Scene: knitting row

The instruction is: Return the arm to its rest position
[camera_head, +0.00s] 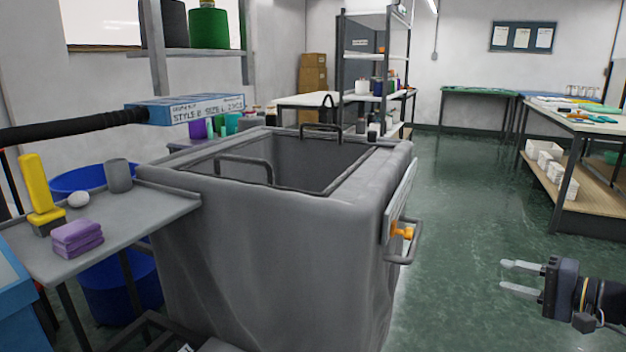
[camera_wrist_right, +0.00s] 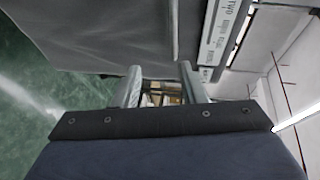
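My right gripper (camera_head: 520,278) is at the lower right in the head view, its arm coming in from the right edge. Its two fingers are apart with nothing between them, over the green floor and clear of the grey bin (camera_head: 270,265). In the right wrist view the two fingers (camera_wrist_right: 160,88) also stand apart. The grey fabric of the bin (camera_wrist_right: 95,35) fills the upper part of that view. My left gripper does not show in the head view.
A grey side shelf (camera_head: 140,225) left of the bin holds a yellow tool (camera_head: 36,185), a purple folded cloth (camera_head: 77,238), a white ball (camera_head: 78,199) and a grey cup (camera_head: 118,175). An orange clip (camera_head: 405,232) sits by the bin's handle. Green floor (camera_head: 465,190) lies open right of the bin.

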